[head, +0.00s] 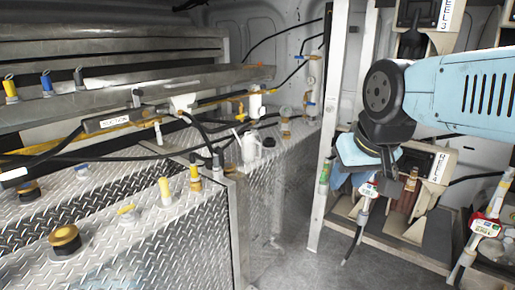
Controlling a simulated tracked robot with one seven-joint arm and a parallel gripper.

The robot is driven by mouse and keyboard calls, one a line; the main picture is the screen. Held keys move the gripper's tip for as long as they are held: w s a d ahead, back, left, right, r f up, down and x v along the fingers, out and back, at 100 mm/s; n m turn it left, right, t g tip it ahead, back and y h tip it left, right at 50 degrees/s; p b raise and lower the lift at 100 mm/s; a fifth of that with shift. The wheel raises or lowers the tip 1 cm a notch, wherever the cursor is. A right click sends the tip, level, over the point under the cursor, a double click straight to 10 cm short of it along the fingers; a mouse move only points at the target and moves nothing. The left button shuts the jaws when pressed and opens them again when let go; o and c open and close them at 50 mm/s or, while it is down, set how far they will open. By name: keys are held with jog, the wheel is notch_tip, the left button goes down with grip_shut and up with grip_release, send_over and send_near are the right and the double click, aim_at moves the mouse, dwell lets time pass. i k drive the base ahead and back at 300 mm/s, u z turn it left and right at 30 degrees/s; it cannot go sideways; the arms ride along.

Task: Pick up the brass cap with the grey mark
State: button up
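A round brass-coloured cap (65,237) sits on the tread-plate top at the lower left. A second, darker round cap with a brass-coloured base (28,191) stands behind it near the left edge. I cannot make out a grey mark on either. A small brass-coloured fitting (411,179) shows by the reel at the right. My gripper (370,155) hangs from my light-blue arm at the right, in front of the reel rack, far from the caps on the tread plate. Its fingertips are not clear, and I see nothing held.
A white post (331,130) stands between the tread-plate boxes and my arm. Hose nozzles (487,226) hang at the right.

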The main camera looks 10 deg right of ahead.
aim_at(230, 166)
jog(key=k, duration=0.6)
jog(key=u, duration=0.5)
jog(key=i, duration=1.9)
jog(key=z, duration=0.25)
